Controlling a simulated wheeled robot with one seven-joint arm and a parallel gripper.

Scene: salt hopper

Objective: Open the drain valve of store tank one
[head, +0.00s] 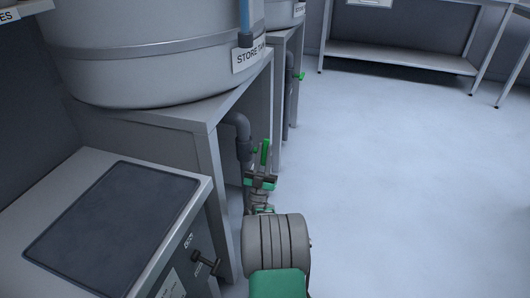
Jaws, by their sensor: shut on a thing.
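My wrist and the gripper body hide the lower pipe and the lever's base.
A second tank (284,12) stands behind, with its own pipe and green lever (300,76). A grey cabinet (150,168) with a dark top and a black handle (206,263) is at the front left. Open floor (410,170) lies to the right, before a steel bench (400,57).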

